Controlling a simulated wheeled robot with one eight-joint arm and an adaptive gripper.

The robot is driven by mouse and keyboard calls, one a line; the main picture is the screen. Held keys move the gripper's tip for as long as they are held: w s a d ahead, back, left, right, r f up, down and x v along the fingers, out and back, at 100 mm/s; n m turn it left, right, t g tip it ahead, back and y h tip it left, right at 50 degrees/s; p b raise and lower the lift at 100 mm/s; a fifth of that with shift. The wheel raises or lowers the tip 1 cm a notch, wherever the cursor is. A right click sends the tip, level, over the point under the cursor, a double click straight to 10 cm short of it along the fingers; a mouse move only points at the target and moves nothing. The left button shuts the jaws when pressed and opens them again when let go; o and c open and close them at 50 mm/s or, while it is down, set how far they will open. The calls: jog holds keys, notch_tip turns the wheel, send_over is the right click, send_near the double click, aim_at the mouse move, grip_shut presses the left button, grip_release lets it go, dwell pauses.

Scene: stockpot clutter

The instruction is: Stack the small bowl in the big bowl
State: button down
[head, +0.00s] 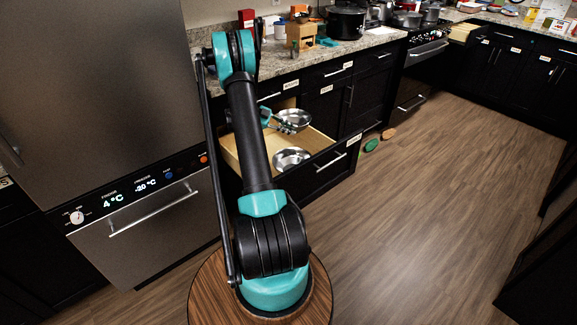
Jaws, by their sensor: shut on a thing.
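Two shiny metal bowls show in the head view at the open drawer. My gripper (287,128) is shut on the near rim of one, taken as the small bowl (297,116), and holds it tilted above the back part of the drawer. The other, taken as the big bowl (292,156), sits in the front part of the drawer. The two bowls look close in size, so which is bigger is hard to tell. The held bowl and the bowl in the drawer are apart. My arm hides the left part of the drawer.
The drawer (324,147) stands open below the cluttered granite counter (362,43). A steel fridge (100,90) rises at left. Green (371,145) and orange (389,133) items lie on the floor right of the drawer. The wood floor (430,200) is otherwise clear.

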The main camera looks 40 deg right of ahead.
notch_tip(320, 180, down, 19)
dwell(0.5)
jog(key=shift+f, duration=0.35)
jog(key=shift+f, duration=0.3)
jog(key=c, duration=1.5)
grip_release()
jog(key=shift+r, duration=0.15)
jog(key=shift+r, duration=0.6)
jog(key=v, duration=0.7)
jog(key=shift+w+a, duration=0.2)
